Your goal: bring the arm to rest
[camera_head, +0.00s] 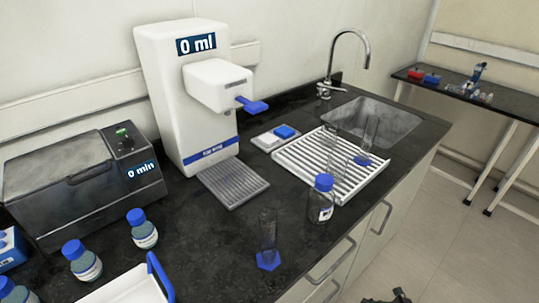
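A dark part of what appears to be my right gripper (388,298) shows at the bottom edge, right of centre, in front of the counter's cabinet doors. It is mostly cut off by the frame, so I cannot tell whether it is open or shut. Nothing is visibly held in the part that shows. My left gripper is not in view.
The dark counter (205,235) carries a white dispenser (188,100), a grey bath (75,185), several blue-capped bottles (323,203), a glass cylinder (268,245), a white drying rack (300,160) and a white tray (125,290). Open floor (450,240) lies at right.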

